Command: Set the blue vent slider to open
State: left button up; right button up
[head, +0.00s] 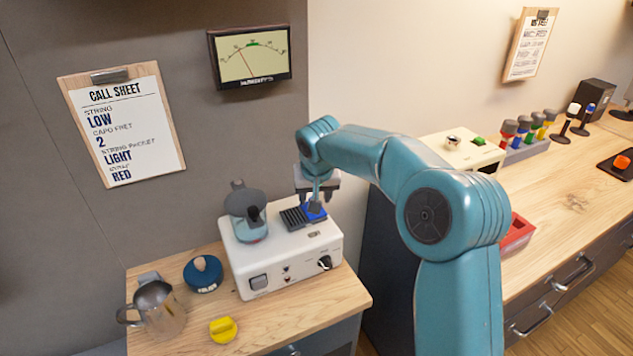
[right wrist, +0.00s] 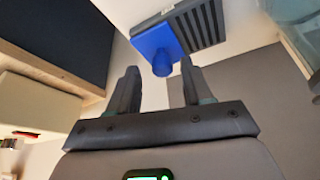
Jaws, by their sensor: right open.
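The blue vent slider (head: 314,212) sits on top of a white box-shaped unit (head: 265,262), at the right end of a dark slotted vent (head: 293,219). In the right wrist view the blue slider (right wrist: 158,42) has a round knob (right wrist: 162,64), and the dark slats (right wrist: 200,25) show to its right. My right gripper (head: 318,190) points down over the slider. Its two fingers (right wrist: 159,75) are apart, with the knob just beyond and between their tips. I cannot tell whether either finger touches it. My left gripper is not in view.
A dark rounded device (head: 246,212) stands on the unit beside the vent. A metal jug (head: 158,308), a blue round knob piece (head: 203,273) and a yellow knob (head: 223,329) lie on the wooden top. A call sheet (head: 122,125) and a meter (head: 250,57) hang behind.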

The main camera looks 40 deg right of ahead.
jog(key=v, duration=1.5)
jog(key=shift+s+r, duration=0.2)
jog(key=shift+r, duration=0.1)
jog(key=shift+d, duration=0.1)
